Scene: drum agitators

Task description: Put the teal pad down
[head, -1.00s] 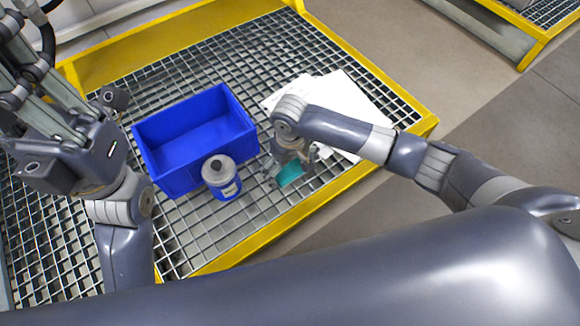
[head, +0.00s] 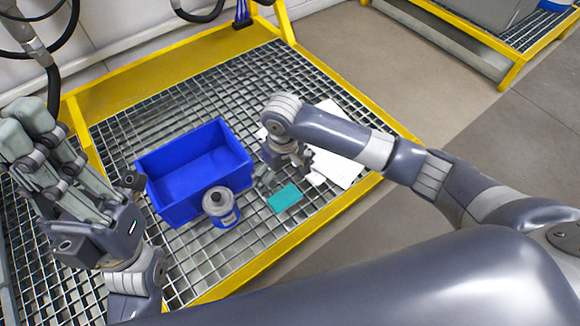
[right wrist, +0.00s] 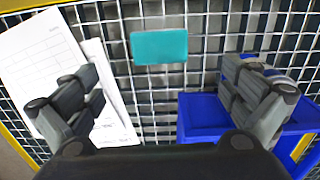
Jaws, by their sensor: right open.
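The teal pad (head: 284,198) lies flat on the metal grating, to the right of the grey-lidded blue container. It also shows whole in the right wrist view (right wrist: 159,47), at the top middle. My right gripper (head: 283,172) is just behind the pad in the head view, apart from it. In the right wrist view its fingers (right wrist: 162,78) are spread wide with nothing between them. My left gripper (head: 40,165) is raised at the left edge of the head view, away from the pad; its jaw gap is not clear.
A blue bin (head: 195,172) stands on the grating, with the grey-lidded container (head: 220,207) at its front right. White sheets (head: 338,160) lie right of my right gripper. A yellow frame (head: 330,212) edges the grating. Open grating lies behind the bin.

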